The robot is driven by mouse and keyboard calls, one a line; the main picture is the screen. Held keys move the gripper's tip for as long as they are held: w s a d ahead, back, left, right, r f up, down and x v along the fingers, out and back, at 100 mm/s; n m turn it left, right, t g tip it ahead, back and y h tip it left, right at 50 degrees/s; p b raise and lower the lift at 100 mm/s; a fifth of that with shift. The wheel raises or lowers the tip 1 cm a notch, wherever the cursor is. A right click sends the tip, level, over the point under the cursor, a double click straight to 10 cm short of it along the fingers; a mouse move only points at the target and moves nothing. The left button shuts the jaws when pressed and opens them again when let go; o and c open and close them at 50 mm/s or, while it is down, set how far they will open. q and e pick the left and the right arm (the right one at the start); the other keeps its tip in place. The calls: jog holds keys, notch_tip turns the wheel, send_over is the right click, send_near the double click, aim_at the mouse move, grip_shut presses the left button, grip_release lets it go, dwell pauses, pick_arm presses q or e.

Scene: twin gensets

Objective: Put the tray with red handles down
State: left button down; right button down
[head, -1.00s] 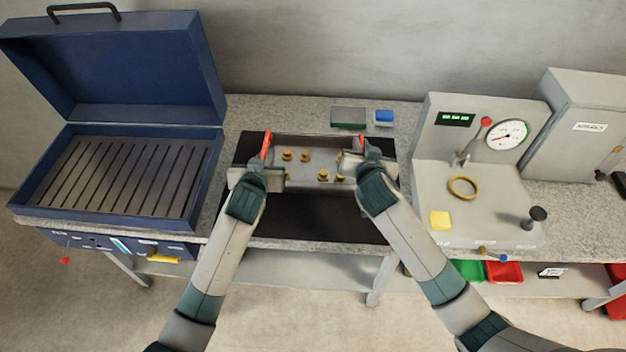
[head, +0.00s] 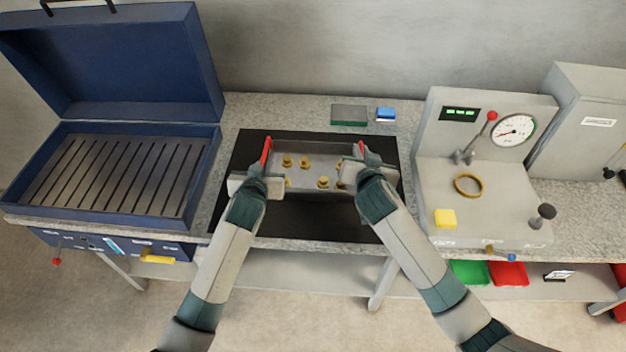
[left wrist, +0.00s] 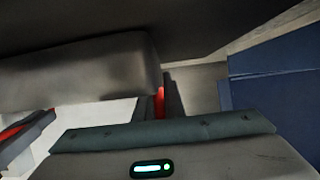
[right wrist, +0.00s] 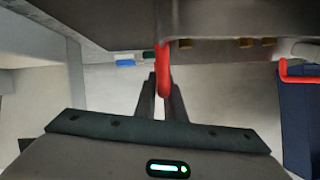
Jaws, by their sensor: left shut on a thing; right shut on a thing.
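The grey tray (head: 320,151) with red handles holds several brass fittings (head: 304,162). It is over the black mat (head: 330,220) on the bench in the head view; I cannot tell whether it touches the mat. My left gripper (head: 264,165) is shut on the left red handle (head: 266,150), which also shows in the left wrist view (left wrist: 160,102). My right gripper (head: 362,165) is shut on the right red handle (head: 360,150), seen between the fingers in the right wrist view (right wrist: 163,75). My grippers hide parts of the tray's ends.
An open blue case (head: 120,180) with a slatted floor stands at the left. A grey gauge station (head: 485,205) stands at the right with a brass ring (head: 468,184) and a yellow block (head: 445,218). A grey-green block (head: 349,115) and a blue block (head: 386,114) lie behind the mat.

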pick_arm(q)
jog(key=shift+f, duration=0.2)
pick_arm(e)
jog(key=shift+f, duration=0.2)
pick_arm(q)
jog(key=c, duration=1.8)
grip_release()
jog(key=shift+r, duration=0.1)
jog(key=shift+c, duration=0.2)
pick_arm(e)
jog(key=c, duration=1.8)
grip_release()
jog(key=shift+c, duration=0.2)
jog(key=shift+s+r, duration=0.1)
pick_arm(q)
jog(key=shift+s, duration=0.15)
jog(key=v, duration=1.1)
jog(key=shift+s+r, duration=0.15)
jog(key=shift+s, duration=0.2)
pick_arm(e)
jog(key=v, duration=1.2)
